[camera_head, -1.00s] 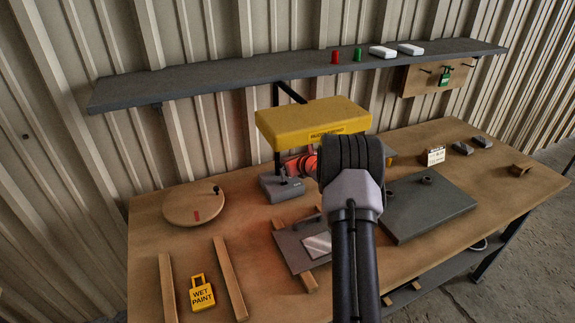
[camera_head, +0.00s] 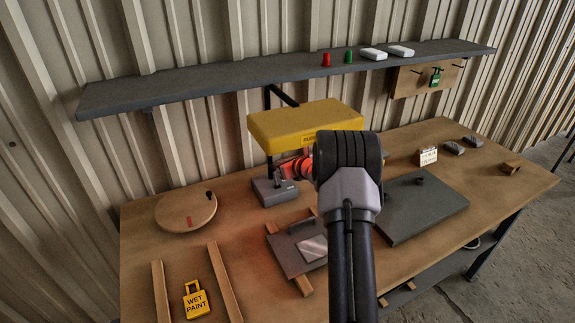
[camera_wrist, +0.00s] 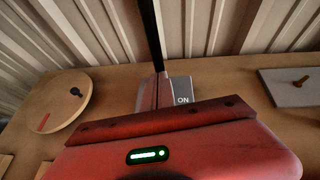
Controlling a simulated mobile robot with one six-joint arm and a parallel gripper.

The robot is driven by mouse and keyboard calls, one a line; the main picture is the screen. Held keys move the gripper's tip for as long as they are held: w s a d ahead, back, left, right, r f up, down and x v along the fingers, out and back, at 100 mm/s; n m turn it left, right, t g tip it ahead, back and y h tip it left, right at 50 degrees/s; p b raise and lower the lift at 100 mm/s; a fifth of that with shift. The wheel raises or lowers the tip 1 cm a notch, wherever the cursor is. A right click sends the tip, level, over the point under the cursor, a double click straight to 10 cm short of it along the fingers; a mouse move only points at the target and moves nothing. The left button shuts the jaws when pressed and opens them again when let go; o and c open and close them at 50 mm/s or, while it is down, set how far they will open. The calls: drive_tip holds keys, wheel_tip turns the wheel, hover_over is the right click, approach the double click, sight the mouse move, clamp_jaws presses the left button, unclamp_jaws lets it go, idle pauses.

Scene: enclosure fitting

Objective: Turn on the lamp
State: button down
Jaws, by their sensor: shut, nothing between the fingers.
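The lamp has a wide yellow head (camera_head: 305,125) on a dark post and a grey base (camera_head: 274,194) on the workbench. In the wrist view, the base (camera_wrist: 181,90) shows the word "ON" on its right part; its near part is hidden by my gripper. I cannot tell whether the lamp is lit. My red gripper (camera_head: 284,172) is low under the lamp head, just above or beside the base, partly hidden behind my arm. Its red housing fills the lower wrist view. It is shut and empty; whether it touches the base is unclear.
A round wooden disc (camera_head: 186,209) lies left of the lamp. A grey panel (camera_head: 425,207) lies to the right, and a smaller dark plate (camera_head: 292,253) in front. A yellow "WET PAINT" tag (camera_head: 196,301) lies between wooden strips. A shelf (camera_head: 200,82) runs above the lamp.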

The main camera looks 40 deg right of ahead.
drive_tip(key=d+p+v, duration=0.1)
drive_tip(key=v, duration=0.8)
drive_tip(key=shift+s+a+r, duration=0.25)
drive_tip(key=shift+s+a, duration=0.15)
drive_tip(key=shift+a, duration=0.1)
